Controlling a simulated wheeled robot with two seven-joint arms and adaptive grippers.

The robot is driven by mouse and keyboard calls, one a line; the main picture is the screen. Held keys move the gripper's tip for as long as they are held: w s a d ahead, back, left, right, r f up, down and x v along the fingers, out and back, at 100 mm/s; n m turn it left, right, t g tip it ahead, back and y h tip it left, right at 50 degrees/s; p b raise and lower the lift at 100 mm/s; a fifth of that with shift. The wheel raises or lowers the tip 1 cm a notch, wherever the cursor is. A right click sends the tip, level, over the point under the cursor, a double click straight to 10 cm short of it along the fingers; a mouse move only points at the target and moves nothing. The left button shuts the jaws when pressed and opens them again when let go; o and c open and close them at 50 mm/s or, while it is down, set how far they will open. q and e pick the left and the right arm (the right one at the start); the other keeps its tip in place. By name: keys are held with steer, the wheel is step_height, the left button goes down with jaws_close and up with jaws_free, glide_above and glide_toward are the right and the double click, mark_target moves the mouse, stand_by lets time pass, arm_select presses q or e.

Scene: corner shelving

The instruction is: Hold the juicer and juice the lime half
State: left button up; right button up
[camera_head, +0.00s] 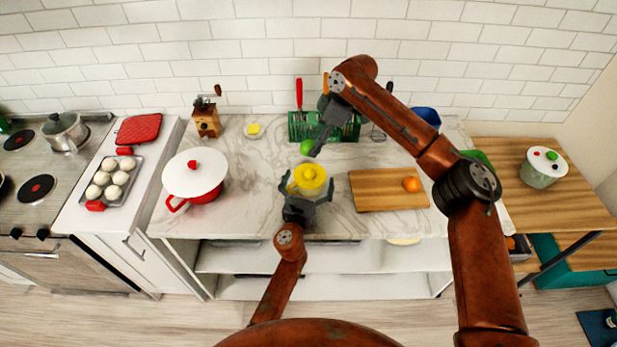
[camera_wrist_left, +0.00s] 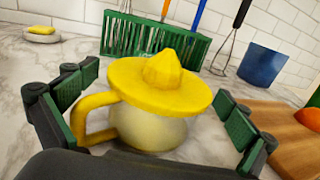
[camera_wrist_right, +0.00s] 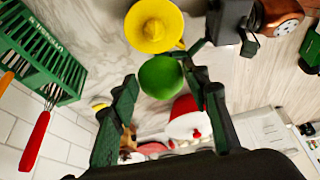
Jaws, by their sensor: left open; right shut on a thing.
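The yellow juicer (camera_head: 311,179) stands upright on the marble counter; its reamer cone, pale jug and handle show in the left wrist view (camera_wrist_left: 162,80). My left gripper (camera_head: 307,190) is open, with its fingers on either side of the juicer. The green lime half (camera_head: 307,147) is at the fingertips of my right gripper (camera_head: 311,151), just above the juicer in the head picture. In the right wrist view my right gripper is shut on the lime half (camera_wrist_right: 160,77), with the juicer beyond it, apart. The lime's cut face is hidden.
A wooden cutting board (camera_head: 375,196) with an orange (camera_head: 411,184) lies right of the juicer. A green utensil rack (camera_head: 300,128) stands behind. Counter between pot and juicer is clear.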

arm_select(q)
steer(key=c, duration=1.4)
steer(key=shift+o, duration=0.2)
steer(key=o, duration=1.2)
steer(key=shift+o, duration=0.2)
steer(key=shift+c, duration=0.5)
steer(key=c, duration=1)
steer(key=shift+c, duration=0.2)
